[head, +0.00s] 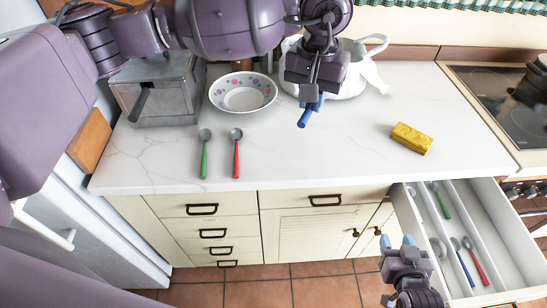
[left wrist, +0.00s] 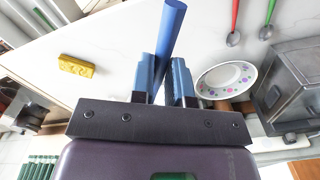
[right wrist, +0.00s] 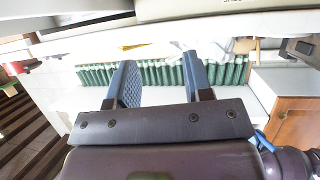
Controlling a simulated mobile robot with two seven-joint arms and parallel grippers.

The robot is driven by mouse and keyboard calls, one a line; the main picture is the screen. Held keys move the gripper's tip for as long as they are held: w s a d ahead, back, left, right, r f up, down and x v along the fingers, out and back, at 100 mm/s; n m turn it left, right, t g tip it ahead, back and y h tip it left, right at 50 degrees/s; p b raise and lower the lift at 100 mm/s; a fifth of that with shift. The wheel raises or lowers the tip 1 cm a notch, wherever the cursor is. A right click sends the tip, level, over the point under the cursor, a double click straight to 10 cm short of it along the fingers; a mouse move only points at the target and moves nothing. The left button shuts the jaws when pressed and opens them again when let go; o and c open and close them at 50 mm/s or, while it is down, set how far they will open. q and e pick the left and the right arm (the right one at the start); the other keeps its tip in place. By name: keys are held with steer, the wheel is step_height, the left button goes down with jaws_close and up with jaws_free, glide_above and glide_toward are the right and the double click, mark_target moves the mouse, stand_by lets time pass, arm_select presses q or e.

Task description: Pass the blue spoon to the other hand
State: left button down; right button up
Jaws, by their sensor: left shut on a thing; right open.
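My left gripper (head: 312,101) is above the white counter and shut on the blue spoon (head: 303,120). In the left wrist view the blue spoon's handle (left wrist: 172,28) sticks out between the two fingers (left wrist: 164,78); its bowl end is hidden. My right gripper (head: 397,243) is open and empty, low in front of the cabinets, left of the open drawer. In the right wrist view its fingers (right wrist: 161,85) stand apart with nothing between them. The two grippers are well apart.
The counter (head: 340,150) holds a green spoon (head: 204,155), red spoon (head: 236,155), flowered bowl (head: 243,104), metal box (head: 170,100) and yellow sponge (head: 411,138). An open drawer (head: 452,205) at right holds several spoons, one blue-handled (head: 466,268). A stove (head: 505,105) stands beyond.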

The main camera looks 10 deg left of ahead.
steer(key=w+a+r+n+y, duration=0.2)
steer(key=a+r, duration=0.4)
steer(key=a, duration=0.3)
steer(key=w+a+r+n+t+y, duration=0.1)
steer(key=a+r, duration=0.4)
steer(key=a, duration=0.4)
steer(key=w+a+r+n+y, duration=0.2)
steer(key=a+r, duration=0.4)
steer(key=a, duration=0.3)
steer(key=s+a+r, duration=0.3)
steer(key=a+r, duration=0.1)
steer(key=a, duration=0.1)
steer(key=m+t+h, duration=0.3)
steer(key=m+h, duration=0.7)
steer(key=m, duration=0.6)
glide_toward(299, 122)
steer(key=x, duration=1)
steer(key=shift+w+f, duration=0.2)
steer(key=shift+w, duration=0.05)
